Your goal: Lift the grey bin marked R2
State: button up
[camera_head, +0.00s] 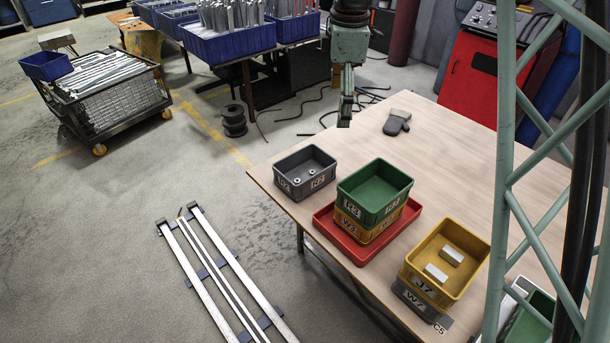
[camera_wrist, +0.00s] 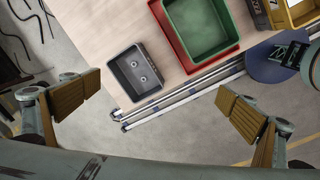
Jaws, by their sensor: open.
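The grey bin marked R2 (camera_head: 303,191) stands alone on the near left corner of the wooden table, upright, with two small round metal parts inside. In the wrist view the grey bin (camera_wrist: 127,81) lies below and between my fingers, slightly left of centre. My gripper (camera_head: 345,108) hangs above the table's far left edge, up and to the right of the bin in the head view. In the wrist view my gripper (camera_wrist: 160,92) has its two padded fingers wide apart, with nothing between them at finger height. It does not touch the bin.
A green bin (camera_head: 374,203) marked R3 sits on a yellow bin (camera_head: 362,230) in a red tray (camera_head: 325,222), close right of the grey bin. A glove (camera_head: 397,122) lies farther back.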

jog(key=w+a+f+n, duration=0.55)
jog(key=w+f, duration=0.25)
jog(key=f, duration=0.5)
jog(key=n+g+p, duration=0.1)
jog(key=n, duration=0.2)
send_over(305, 178)
notch_tip(305, 178, down, 10)
jog(key=f, duration=0.1)
jog(key=shift+r+m, duration=0.25)
jog(key=shift+r, duration=0.05)
jog(key=shift+s+f, duration=0.1)
jog(key=shift+f, duration=4.25)
jog(key=shift+f+b, duration=0.6)
jog(key=shift+f, duration=1.95)
jog(key=shift+c, duration=0.7)
jog(key=c, duration=0.7)
